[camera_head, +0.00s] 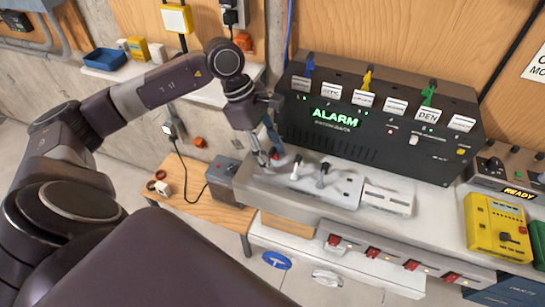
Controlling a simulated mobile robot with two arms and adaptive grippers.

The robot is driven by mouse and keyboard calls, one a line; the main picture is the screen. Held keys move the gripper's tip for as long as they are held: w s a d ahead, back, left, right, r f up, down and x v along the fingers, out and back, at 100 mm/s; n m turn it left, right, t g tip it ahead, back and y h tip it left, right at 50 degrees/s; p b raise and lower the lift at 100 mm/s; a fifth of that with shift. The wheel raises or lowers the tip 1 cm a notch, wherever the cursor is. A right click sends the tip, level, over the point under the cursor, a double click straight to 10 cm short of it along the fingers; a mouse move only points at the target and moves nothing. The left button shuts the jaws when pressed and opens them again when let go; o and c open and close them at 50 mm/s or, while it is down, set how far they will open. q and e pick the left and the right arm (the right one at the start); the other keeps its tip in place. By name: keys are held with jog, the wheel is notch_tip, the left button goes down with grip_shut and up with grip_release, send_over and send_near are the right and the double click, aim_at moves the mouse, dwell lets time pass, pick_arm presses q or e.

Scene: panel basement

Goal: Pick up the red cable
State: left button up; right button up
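A small red piece (275,153) shows at the left end of the pale panel in front of the alarm box. It may be an end of the red cable, but no clear length of red cable can be made out. My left gripper (267,157) reaches down from the upper left, with its fingertips right at this red piece. The fingers are small and overlap it, so I cannot tell whether they touch or grip it. My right gripper is not in view.
The black alarm box (375,148) has blue (309,65), yellow (367,78) and green (428,96) connectors on top. White (296,170) and dark (323,176) levers stand right of my gripper. A yellow device (497,230) sits at right. A wooden bench (205,212) is lower left.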

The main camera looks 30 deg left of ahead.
aim_at(272, 149)
pick_arm(q)
jog(key=c, duration=0.4)
jog(key=shift+c, duration=0.2)
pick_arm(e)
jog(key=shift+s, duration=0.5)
pick_arm(q)
jog(key=shift+r, duration=0.1)
jog(key=shift+w+r, duration=0.1)
jog(key=shift+r, duration=0.35)
notch_tip(272, 149, up, 19)
jog(key=b, duration=0.2)
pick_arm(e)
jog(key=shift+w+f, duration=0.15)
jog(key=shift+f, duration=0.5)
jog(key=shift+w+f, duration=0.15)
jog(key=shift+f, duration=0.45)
